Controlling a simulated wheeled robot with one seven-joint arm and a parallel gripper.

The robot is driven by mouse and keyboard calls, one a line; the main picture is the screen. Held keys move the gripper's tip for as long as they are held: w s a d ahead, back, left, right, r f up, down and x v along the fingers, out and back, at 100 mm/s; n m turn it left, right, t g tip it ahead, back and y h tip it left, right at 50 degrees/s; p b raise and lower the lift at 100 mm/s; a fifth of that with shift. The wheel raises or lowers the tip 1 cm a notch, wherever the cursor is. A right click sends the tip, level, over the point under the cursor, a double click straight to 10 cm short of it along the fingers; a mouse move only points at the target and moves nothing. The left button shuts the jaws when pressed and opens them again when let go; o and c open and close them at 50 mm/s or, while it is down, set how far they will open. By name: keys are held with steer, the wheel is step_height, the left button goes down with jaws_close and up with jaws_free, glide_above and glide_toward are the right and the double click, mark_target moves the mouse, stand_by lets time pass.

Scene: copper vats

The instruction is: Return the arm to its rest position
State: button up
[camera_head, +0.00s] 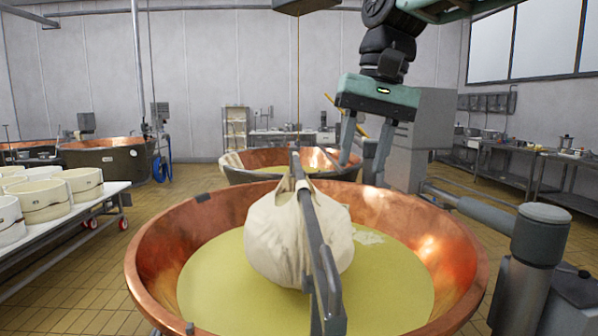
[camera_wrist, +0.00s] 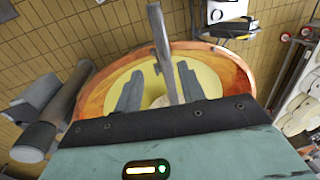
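My gripper (camera_head: 359,168) hangs above the far right part of the near copper vat (camera_head: 160,250), its two fingers apart with nothing between them. In the wrist view my gripper (camera_wrist: 160,82) also shows its fingers spread, with a grey bar (camera_wrist: 162,40) in line with the gap. A cream cloth bundle (camera_head: 270,240) hangs at the grey bar (camera_head: 312,215) over the vat, its lower part at the yellow-green liquid (camera_head: 210,290). My fingers are apart from the bundle. In the wrist view the bundle is mostly hidden behind my gripper.
A white table (camera_head: 110,190) with several round white moulds (camera_head: 45,200) stands at the left. A grey cylindrical post (camera_head: 535,250) stands at the right of the vat. More copper vats (camera_head: 275,158) stand behind. Tiled floor (camera_head: 165,200) is clear between table and vat.

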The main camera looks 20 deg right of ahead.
steer(key=s+a+f+n, duration=0.35)
steer(key=a+f, duration=0.25)
steer(key=f, duration=0.2)
steer(key=s+a+f+n, duration=0.3)
steer(key=s+a+f, duration=0.15)
steer(key=f, duration=0.35)
steer(key=s+a+f+n+h, duration=0.1)
steer(key=s+f+n, duration=0.4)
steer(key=s+f, duration=0.5)
steer(key=shift+a+f+g, duration=0.3)
steer(key=shift+a+f, duration=0.1)
steer(key=shift+a, duration=0.3)
steer(key=shift+d, duration=0.1)
